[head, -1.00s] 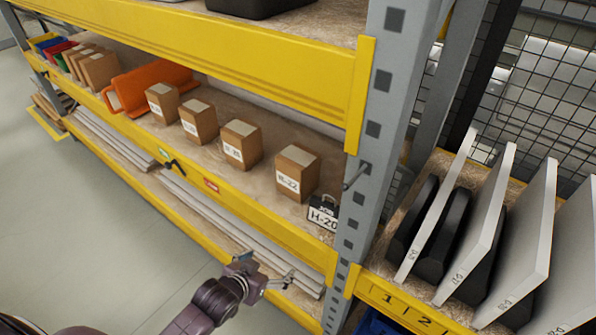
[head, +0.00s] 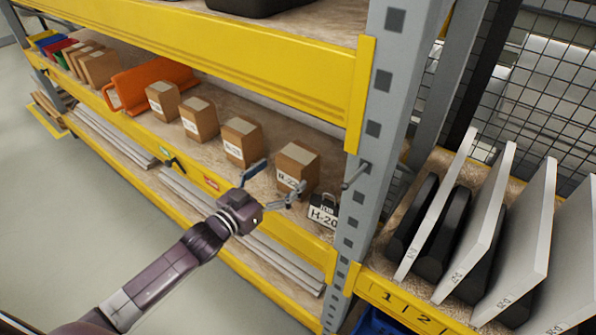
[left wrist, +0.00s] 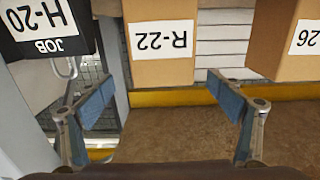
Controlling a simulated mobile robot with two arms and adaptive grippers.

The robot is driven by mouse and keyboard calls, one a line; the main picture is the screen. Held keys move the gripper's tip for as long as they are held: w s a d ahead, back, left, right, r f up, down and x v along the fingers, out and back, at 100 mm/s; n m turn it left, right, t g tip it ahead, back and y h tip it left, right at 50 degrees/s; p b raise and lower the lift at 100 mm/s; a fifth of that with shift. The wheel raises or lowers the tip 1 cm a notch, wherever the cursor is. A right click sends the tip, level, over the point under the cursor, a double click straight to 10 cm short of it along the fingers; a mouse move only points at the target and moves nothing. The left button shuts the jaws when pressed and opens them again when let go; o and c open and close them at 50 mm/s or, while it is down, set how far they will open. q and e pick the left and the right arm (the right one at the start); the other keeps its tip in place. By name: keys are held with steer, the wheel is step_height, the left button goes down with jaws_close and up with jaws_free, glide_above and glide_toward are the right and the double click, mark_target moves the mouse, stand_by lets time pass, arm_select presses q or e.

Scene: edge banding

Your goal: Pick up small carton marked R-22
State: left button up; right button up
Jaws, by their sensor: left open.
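The small carton marked R-22 (head: 297,168) stands on the middle shelf, the rightmost of a row of brown cartons. In the left wrist view the R-22 carton (left wrist: 160,45) shows upside down, its label clear, ahead of and between my fingers. My left gripper (head: 274,184) is open and empty in front of this carton, over the shelf's front edge. In the left wrist view the left gripper's blue-padded fingers (left wrist: 164,105) are spread wide, and I see no contact with the carton. My right gripper is not in view.
A black tag marked H-20 (head: 323,211) sits right of the carton, near the grey upright (head: 367,150). Another carton (head: 241,141) stands to its left, with a gap between. The yellow shelf above (head: 250,65) limits height.

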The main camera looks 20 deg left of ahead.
mark_target(298, 158)
arm_select(q)
steer(key=shift+w+a+r, duration=0.1)
steer(key=shift+w+r, duration=0.15)
steer(key=shift+w+d+r, duration=0.15)
steer(key=shift+w+d, duration=0.1)
steer(key=shift+w, duration=0.45)
steer(key=shift+f+p+x, duration=0.15)
steer(key=shift+p+x, duration=0.2)
steer(key=shift+x, duration=1.2)
steer(key=shift+f+p+x, duration=0.1)
steer(key=shift+p+x, duration=0.2)
steer(key=shift+x, duration=1.25)
steer(key=shift+s, duration=0.1)
steer(key=shift+c, duration=0.3)
steer(key=shift+r, duration=0.1)
steer(key=c, duration=1.5)
